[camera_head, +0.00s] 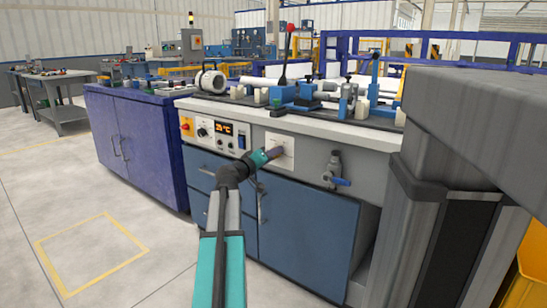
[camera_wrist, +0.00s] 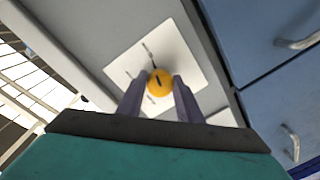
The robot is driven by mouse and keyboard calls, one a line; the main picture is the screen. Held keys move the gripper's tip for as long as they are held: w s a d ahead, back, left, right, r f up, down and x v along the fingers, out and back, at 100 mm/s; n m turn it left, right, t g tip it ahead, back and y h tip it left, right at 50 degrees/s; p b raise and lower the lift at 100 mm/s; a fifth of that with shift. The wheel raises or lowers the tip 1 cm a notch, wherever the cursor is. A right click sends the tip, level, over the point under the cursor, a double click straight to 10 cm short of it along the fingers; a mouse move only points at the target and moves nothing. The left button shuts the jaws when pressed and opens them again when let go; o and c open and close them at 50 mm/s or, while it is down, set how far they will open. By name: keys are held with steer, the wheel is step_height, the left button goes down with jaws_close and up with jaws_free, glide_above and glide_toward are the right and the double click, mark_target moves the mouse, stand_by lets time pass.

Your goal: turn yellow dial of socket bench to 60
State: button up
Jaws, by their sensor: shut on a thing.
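The yellow dial (camera_wrist: 160,83) shows in the wrist view as a round knob with a dark line on its face. It sits on a white plate (camera_wrist: 184,44) with dark marks around it, fixed to the bench front. My gripper (camera_wrist: 162,92) has its two fingers on either side of the dial, shut on it. In the head view my gripper (camera_head: 277,151) reaches the white plate (camera_head: 289,142) on the socket bench (camera_head: 310,126), and the dial itself is hidden behind the fingers. I cannot read the numbers on the plate.
Left of the plate is a control panel (camera_head: 216,133) with an orange display and a red-and-yellow switch (camera_head: 186,126). Right of it is a tap with a blue handle (camera_head: 336,171). Blue cabinet doors (camera_head: 300,222) are below. Tools and pipe parts crowd the bench top.

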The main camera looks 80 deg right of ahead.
steer(key=shift+s+f, duration=0.1)
steer(key=shift+s, duration=0.15)
steer(key=o, duration=1)
steer(key=shift+w, duration=0.1)
steer(key=shift+w+a, duration=0.1)
steer(key=shift+w, duration=0.05)
steer(key=shift+p+v, duration=2.4)
steer(key=shift+v, duration=4.35)
